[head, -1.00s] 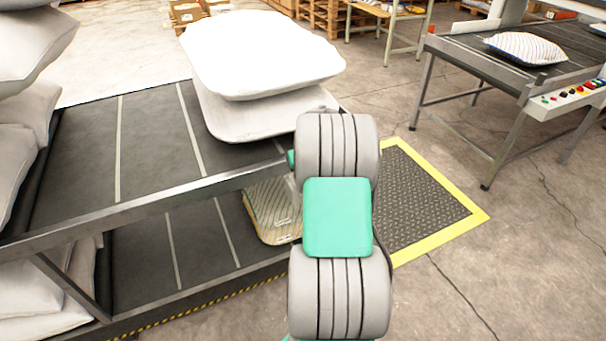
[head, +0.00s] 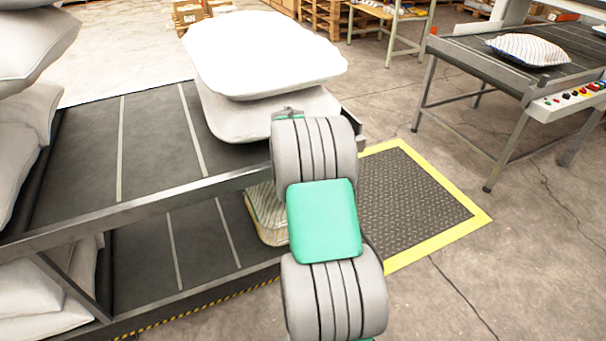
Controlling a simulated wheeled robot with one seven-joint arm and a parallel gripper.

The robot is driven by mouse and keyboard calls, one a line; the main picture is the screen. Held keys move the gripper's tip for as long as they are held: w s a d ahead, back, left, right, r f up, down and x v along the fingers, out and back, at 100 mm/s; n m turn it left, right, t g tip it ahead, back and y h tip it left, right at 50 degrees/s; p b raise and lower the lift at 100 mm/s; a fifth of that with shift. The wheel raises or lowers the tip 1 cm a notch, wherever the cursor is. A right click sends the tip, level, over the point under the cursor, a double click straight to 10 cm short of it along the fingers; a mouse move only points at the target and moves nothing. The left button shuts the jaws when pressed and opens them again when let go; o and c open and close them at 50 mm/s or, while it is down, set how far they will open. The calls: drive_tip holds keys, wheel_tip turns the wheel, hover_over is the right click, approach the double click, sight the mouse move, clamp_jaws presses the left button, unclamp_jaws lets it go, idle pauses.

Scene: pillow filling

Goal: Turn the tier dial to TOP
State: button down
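The two-tier rack (head: 130,215) stands at the left, with an upper and a lower dark deck. No tier dial can be made out on it; my arm covers part of the rack's right end. My arm, grey with a green joint cover, rises from the bottom middle in front of that end. My gripper cannot be made out; it seems hidden behind the arm. A small grey metal part shows just above the arm, but I cannot tell what it belongs to.
White pillows (head: 262,55) lie stacked on the upper deck, and a striped pillow (head: 264,215) on the lower. A dark mat (head: 415,205) with a yellow border lies right of my arm. A conveyor table (head: 480,60) with a button panel (head: 570,98) stands at the far right.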

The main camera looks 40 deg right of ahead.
drive_tip(key=shift+w, duration=0.1)
drive_tip(key=c, duration=1.3)
unclamp_jaws()
drive_tip(key=shift+o, duration=0.2)
drive_tip(key=shift+r, duration=0.1)
drive_tip(key=v, duration=0.7)
drive_tip(key=shift+r, duration=0.3)
drive_tip(key=shift+a, duration=0.1)
